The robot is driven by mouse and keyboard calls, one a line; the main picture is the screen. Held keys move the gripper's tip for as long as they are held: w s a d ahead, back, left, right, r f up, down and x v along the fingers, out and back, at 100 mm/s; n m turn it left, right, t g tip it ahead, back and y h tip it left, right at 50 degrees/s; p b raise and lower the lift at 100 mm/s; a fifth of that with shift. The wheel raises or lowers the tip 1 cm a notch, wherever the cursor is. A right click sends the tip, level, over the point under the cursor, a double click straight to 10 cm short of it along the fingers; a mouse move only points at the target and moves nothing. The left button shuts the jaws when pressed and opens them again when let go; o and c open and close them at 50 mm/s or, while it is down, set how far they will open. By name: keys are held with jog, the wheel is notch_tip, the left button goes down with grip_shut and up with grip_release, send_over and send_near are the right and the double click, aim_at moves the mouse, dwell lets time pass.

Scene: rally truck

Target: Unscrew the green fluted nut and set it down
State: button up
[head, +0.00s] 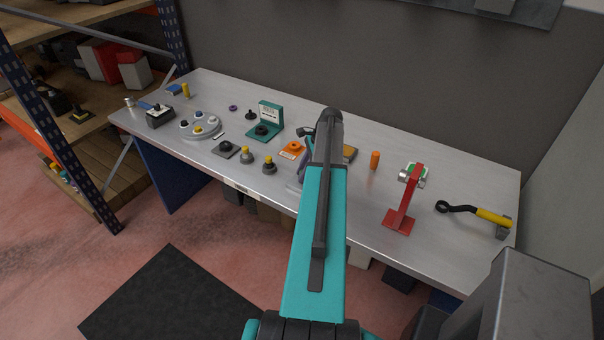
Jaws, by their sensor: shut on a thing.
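My arm (316,235) reaches over the middle of the workbench and blocks the view of its own end. My gripper is hidden behind it, so its jaws and anything between them do not show. I cannot make out a green fluted nut; the area behind the arm is covered. A small grey part (303,168) and a dark part (305,131) show at the arm's left edge; I cannot tell what they belong to.
The metal workbench (450,263) holds a teal stand (269,116), an orange block (292,149), yellow-topped knobs (247,153), a round grey plate (203,127), an orange cylinder (374,160), a red stand (401,212) and a yellow-handled wrench (492,217). Shelving stands left.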

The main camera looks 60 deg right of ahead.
jog(key=shift+n+g+y, duration=0.3)
jog(key=shift+n, duration=0.4)
jog(key=shift+o, duration=0.2)
jog(key=shift+s+n, duration=0.1)
jog(key=shift+n, duration=0.7)
jog(key=o, duration=1.1)
jog(key=shift+c, duration=0.2)
jog(key=shift+r, duration=0.15)
jog(key=v, duration=1.1)
jog(key=shift+d+r, duration=0.3)
